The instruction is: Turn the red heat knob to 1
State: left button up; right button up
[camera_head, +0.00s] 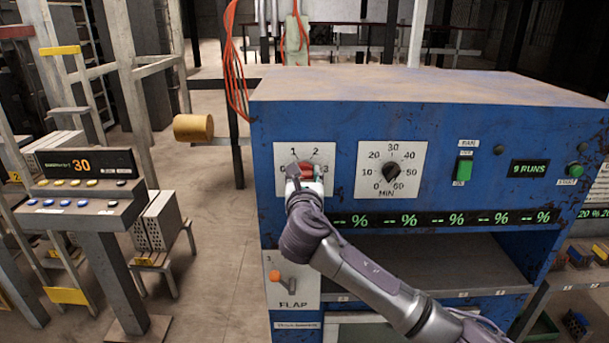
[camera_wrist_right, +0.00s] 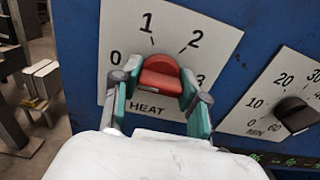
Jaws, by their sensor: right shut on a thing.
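The red heat knob (camera_head: 306,170) sits on a white dial plate (camera_head: 326,152) at the upper left of the blue machine front. In the right wrist view the knob (camera_wrist_right: 160,76) is in the middle of the plate, with 0, 1, 2 and 3 around it and HEAT below. My right gripper (camera_wrist_right: 160,90) is shut on the knob, one teal finger on its left side and one on its right. In the head view the right gripper (camera_head: 304,181) hides part of the knob. I cannot tell which number it points to. My left gripper is not in view.
A black MIN timer knob (camera_head: 391,172) is to the right, then a green switch (camera_head: 464,168) and a green button (camera_head: 574,170). Below the heat dial is an orange FLAP lever (camera_head: 276,277). A console showing 30 (camera_head: 82,163) stands at the left.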

jog(key=shift+m, duration=0.3)
jog(key=m+b, duration=0.2)
jog(key=m, duration=0.3)
jog(key=shift+f+m, duration=0.1)
jog(key=shift+m, duration=0.2)
jog(key=m+b, duration=0.1)
jog(key=m, duration=0.4)
jog(key=shift+b, duration=0.4)
jog(key=shift+m, duration=0.4)
jog(key=o, duration=1.1)
jog(key=shift+o, duration=0.2)
jog(key=shift+s, duration=0.1)
jog(key=s, duration=1.1)
jog(key=shift+s, duration=0.4)
